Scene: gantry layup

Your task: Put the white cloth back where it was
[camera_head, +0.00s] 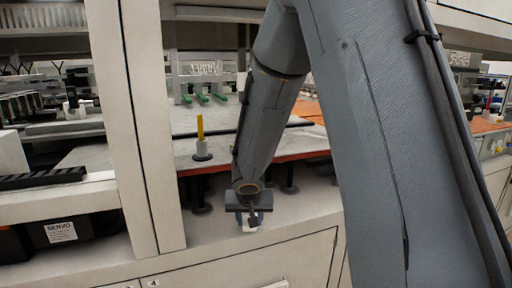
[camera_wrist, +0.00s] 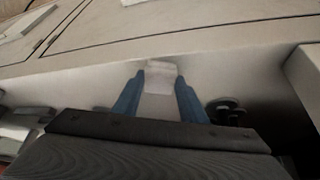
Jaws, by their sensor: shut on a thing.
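My gripper (camera_wrist: 158,88) shows in the wrist view with its two blue fingers on either side of the white cloth (camera_wrist: 160,68). It is shut on the cloth, whose pale end sticks out past the fingertips. In the head view my gripper (camera_head: 249,219) hangs low at the front of the light grey ledge, in front of the machine's table. A small white piece of the cloth (camera_head: 249,228) shows just under it there. Most of the cloth is hidden by the gripper in that view. I cannot tell whether the cloth touches the ledge.
The light ledge (camera_head: 305,205) is bare to the right of my gripper. Black feet stand behind, under the orange-edged table (camera_head: 300,148). A pale upright frame post (camera_head: 152,120) rises to the left.

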